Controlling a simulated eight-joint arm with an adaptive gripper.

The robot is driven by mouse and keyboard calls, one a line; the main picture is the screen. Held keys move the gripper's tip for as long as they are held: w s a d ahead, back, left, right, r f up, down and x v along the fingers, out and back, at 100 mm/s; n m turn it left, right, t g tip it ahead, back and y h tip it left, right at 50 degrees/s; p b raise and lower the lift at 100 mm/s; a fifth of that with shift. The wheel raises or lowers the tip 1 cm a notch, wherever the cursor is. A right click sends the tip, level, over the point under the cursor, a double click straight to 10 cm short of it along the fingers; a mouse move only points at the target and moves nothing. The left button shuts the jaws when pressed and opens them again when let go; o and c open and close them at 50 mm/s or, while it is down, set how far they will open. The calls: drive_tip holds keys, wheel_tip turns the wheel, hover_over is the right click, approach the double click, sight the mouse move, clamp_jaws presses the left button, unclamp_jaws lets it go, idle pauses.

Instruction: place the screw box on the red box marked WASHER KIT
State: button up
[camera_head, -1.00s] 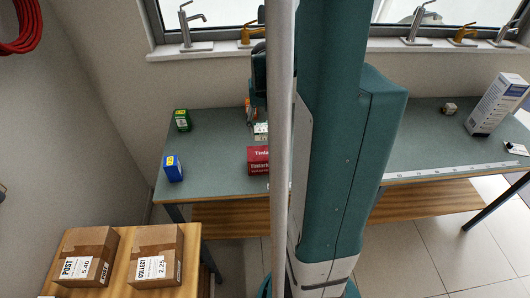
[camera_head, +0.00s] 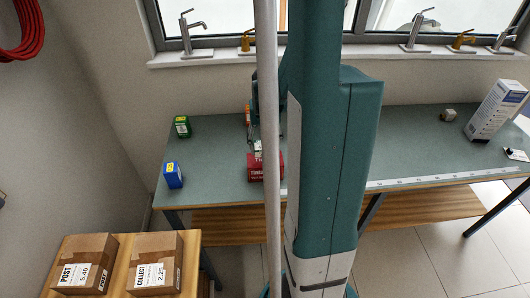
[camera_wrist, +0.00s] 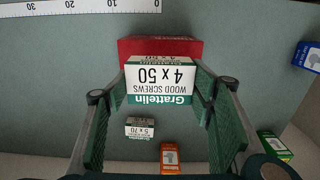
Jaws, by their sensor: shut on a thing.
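The white and green screw box (camera_wrist: 160,80), marked Grattelin WOOD SCREWS 4 x 50, is between the fingers of my gripper (camera_wrist: 159,88), which is shut on it. In the wrist view the red box (camera_wrist: 160,46) lies just beyond the screw box, partly covered by it; its marking is hidden there. In the head view the red box (camera_head: 256,172) stands on the bench, its right part behind my pole, with only part of its white lettering legible. The screw box (camera_head: 257,148) shows above its top; whether they touch I cannot tell.
A second screw box marked 5 x 70 (camera_wrist: 140,127) and an orange box (camera_wrist: 169,157) are on the bench near my gripper. A green box (camera_head: 182,127) and a blue box (camera_head: 173,175) stand left. A tall white box (camera_head: 497,110) stands far right. The bench between is mostly clear.

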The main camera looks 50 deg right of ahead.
sight(265, 152)
drive_tip(key=shift+f, duration=0.15)
drive_tip(key=shift+f, duration=1.95)
drive_tip(key=shift+f, duration=0.2)
drive_tip(key=o, duration=1.1)
drive_tip(key=shift+r, duration=0.2)
drive_tip(key=shift+r, duration=6)
